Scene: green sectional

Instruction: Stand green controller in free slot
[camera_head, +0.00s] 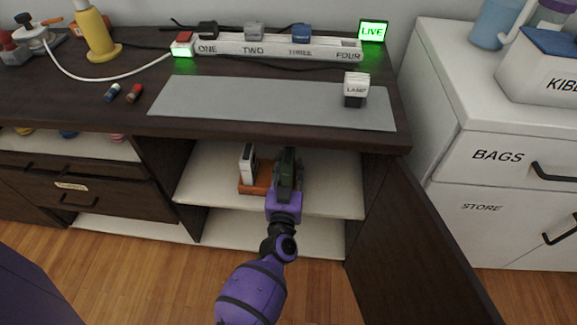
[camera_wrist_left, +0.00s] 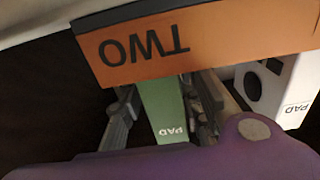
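The green controller (camera_wrist_left: 165,108) stands on edge between the fingers of my left gripper (camera_wrist_left: 165,98). In the head view the green controller (camera_head: 288,163) is at the right part of the orange dock (camera_head: 256,189), on the cupboard's upper shelf. My left gripper (camera_head: 285,176) reaches in from the front and looks shut on it. In the wrist view the orange dock (camera_wrist_left: 215,45) reads "TWO", and its slot edges are hidden, so I cannot tell how deep the controller sits. A white controller (camera_head: 247,165) stands at the dock's left. My right gripper is not in view.
The dark desktop (camera_head: 60,85) overhangs the shelf (camera_head: 210,180). An open cupboard door (camera_head: 425,240) stands close on the right. On the desk are a power strip (camera_head: 275,47), a grey mat (camera_head: 220,102) and a lamp plug (camera_head: 355,88). Shelf space left of the dock is clear.

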